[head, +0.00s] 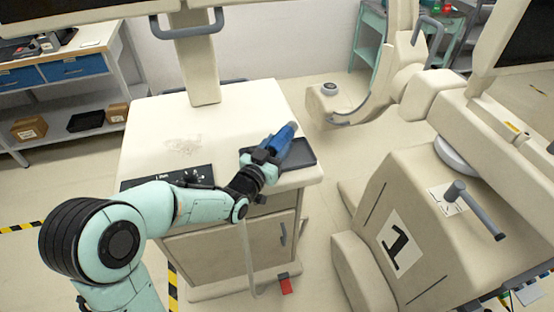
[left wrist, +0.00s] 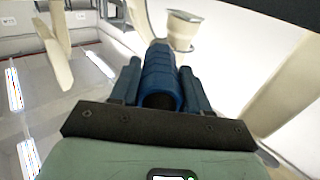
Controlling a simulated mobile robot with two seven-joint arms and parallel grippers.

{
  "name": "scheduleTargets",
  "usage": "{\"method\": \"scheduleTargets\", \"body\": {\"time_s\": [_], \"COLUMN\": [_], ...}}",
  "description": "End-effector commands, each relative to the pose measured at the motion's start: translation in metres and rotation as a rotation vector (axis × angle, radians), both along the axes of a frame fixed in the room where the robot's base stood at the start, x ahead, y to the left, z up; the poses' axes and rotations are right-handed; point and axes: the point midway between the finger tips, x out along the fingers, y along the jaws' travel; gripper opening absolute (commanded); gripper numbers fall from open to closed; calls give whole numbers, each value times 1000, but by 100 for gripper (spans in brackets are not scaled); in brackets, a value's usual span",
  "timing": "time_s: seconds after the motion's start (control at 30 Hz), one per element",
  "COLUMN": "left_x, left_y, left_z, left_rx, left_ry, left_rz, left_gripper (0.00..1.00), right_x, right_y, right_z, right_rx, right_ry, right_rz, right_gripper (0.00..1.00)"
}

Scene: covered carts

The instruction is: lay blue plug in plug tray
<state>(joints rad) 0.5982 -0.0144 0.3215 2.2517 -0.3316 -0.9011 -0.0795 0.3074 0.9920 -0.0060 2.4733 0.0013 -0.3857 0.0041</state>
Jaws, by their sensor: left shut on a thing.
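The blue plug (head: 281,139) is held in my left gripper (head: 266,158), above the cart top and over or close to the plug tray. The left wrist view shows the ribbed blue plug (left wrist: 158,75) between the two fingers of my left gripper (left wrist: 157,88), pointing away from the wrist. The plug tray (head: 299,153) is a dark, shallow, rimmed tray at the right side of the cart top, partly hidden by the gripper and plug. I cannot tell whether the plug touches it. My right gripper is not in view.
The cream cart top (head: 225,120) has free room behind and left of the tray. A dark panel (head: 165,177) lies along its front left edge. A shelf with boxes (head: 30,128) is at the left.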

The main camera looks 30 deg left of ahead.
Motion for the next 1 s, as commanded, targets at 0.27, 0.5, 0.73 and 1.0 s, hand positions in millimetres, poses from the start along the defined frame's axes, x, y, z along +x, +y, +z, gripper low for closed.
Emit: {"method": "scheduleTargets", "body": {"time_s": [0.27, 0.5, 0.73, 1.0], "left_x": [0, 0, 0, 0], "left_y": [0, 0, 0, 0], "left_z": [-32, -48, -48, -55], "left_rx": [-2, 1, 1, 1], "left_ry": [0, -5, -5, -3], "left_rz": [-1, -1, -1, -1], "left_gripper": [0, 0, 0, 0], "right_x": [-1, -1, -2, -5], "right_y": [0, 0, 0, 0], "right_z": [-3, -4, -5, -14], "right_rx": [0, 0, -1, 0], "right_ry": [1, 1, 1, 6], "right_rz": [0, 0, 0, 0], "right_gripper": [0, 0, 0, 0]}}
